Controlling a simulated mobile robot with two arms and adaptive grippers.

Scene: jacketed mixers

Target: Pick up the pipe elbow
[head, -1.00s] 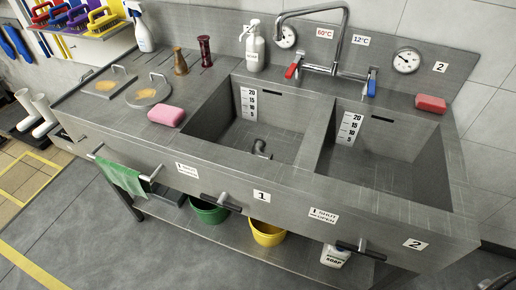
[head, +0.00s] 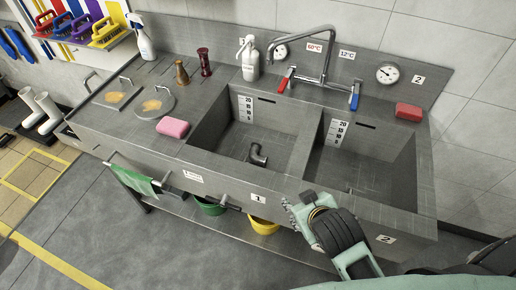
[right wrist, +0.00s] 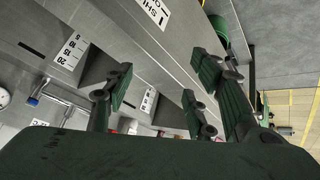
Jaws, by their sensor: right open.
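The pipe elbow (head: 257,154) is a small dark grey bent pipe. In the head view it lies on the floor of the left sink basin (head: 215,119), apart from the walls. I cannot make it out in the right wrist view. My right arm comes in at the lower right of the head view, with its wrist in front of the sink's front edge, to the right of and nearer than the elbow. In the right wrist view my right gripper (right wrist: 158,92) has its dark green fingers spread wide with nothing between them. My left gripper is out of view.
A tap (head: 328,48) with red and blue levers arches behind the basins. A pink sponge (head: 173,127) lies left of the left basin and a red one (head: 409,111) behind the right basin. Bar handles and a green cloth (head: 134,180) stick out along the front.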

